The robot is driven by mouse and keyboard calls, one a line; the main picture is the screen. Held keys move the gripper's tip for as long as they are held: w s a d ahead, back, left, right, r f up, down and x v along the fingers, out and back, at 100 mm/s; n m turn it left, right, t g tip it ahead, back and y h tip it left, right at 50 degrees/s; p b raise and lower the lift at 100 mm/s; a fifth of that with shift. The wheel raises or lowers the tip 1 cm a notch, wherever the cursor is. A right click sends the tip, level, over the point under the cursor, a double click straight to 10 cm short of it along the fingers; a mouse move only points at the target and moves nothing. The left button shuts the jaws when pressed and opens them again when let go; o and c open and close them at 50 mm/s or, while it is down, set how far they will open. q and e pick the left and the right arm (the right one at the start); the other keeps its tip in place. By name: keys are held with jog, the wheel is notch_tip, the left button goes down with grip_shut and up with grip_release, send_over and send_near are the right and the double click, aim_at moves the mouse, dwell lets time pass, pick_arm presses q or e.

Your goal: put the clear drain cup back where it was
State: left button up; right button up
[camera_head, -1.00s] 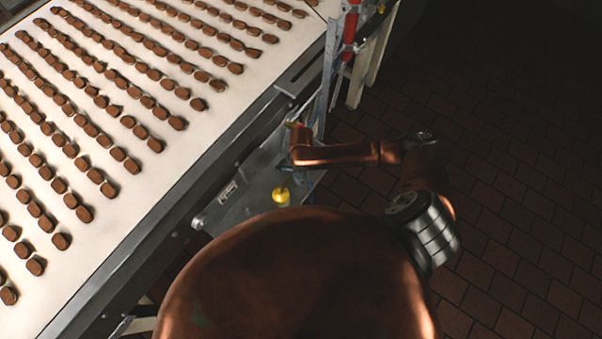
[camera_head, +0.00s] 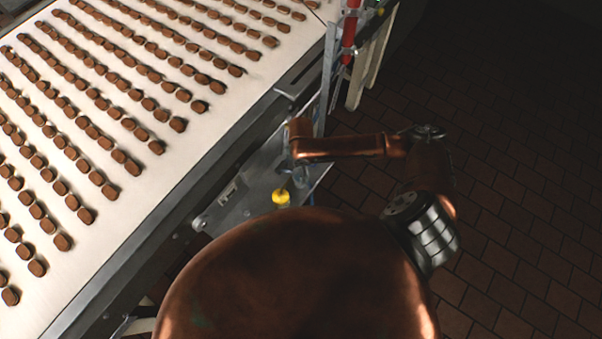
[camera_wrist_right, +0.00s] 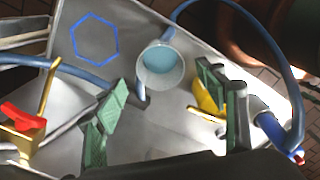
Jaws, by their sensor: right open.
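The clear drain cup (camera_wrist_right: 160,68) is a small translucent round cup with pale blue inside. It stands on a grey metal shelf (camera_wrist_right: 150,130), apart from the blue hexagon outline (camera_wrist_right: 95,38) drawn there. In the right wrist view my right gripper (camera_wrist_right: 163,85) has its green fingers spread, with the cup beyond and between the tips and no visible grip on it. In the head view the cup (camera_head: 301,178) shows faintly below my right wrist; the right fingers are hard to make out there. My left gripper is out of view.
A yellow-handled valve (camera_head: 281,197) is near the cup; a yellow lever (camera_wrist_right: 208,100) and blue hose (camera_wrist_right: 85,72) crowd the shelf. The conveyor (camera_head: 110,240) carries rows of brown biscuits at left. A red cylinder (camera_head: 349,35) stands behind. Tiled floor at right is clear.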

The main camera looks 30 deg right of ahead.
notch_tip(320, 180, up, 6)
jog(key=shift+f, duration=0.1)
dwell(0.6)
